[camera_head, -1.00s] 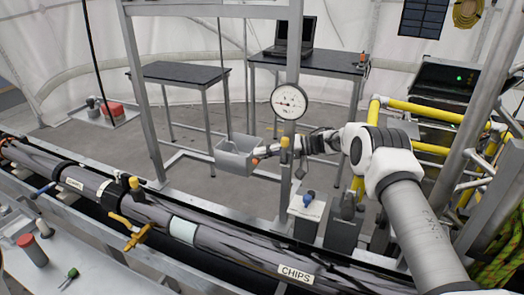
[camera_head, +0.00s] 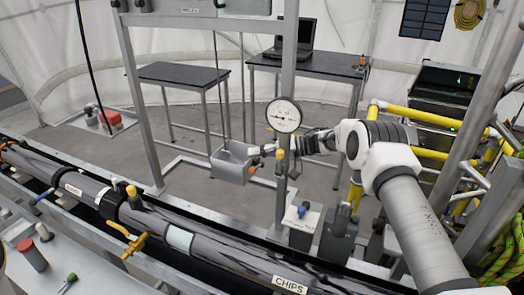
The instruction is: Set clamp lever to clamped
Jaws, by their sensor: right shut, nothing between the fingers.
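No part is marked as the clamp lever, and I cannot tell for certain which one it is. A yellow-orange lever (camera_head: 133,243) sits on the long dark pipe (camera_head: 215,252) at lower left. A blue-handled lever (camera_head: 43,193) shows farther left along the pipe. My right gripper (camera_head: 256,149) is shut and empty, small in the picture, at the right rim of a grey bin (camera_head: 230,160). A small orange part (camera_head: 251,169) shows just below its tips. I cannot tell whether the gripper touches the bin. My left gripper is out of view.
A round gauge (camera_head: 284,115) on a metal post stands close to my right forearm. Yellow railings (camera_head: 428,113) are on the right. Two black tables (camera_head: 183,73) stand behind. A bench (camera_head: 85,270) with a red-capped cylinder (camera_head: 32,254) is at lower left. Open floor lies between.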

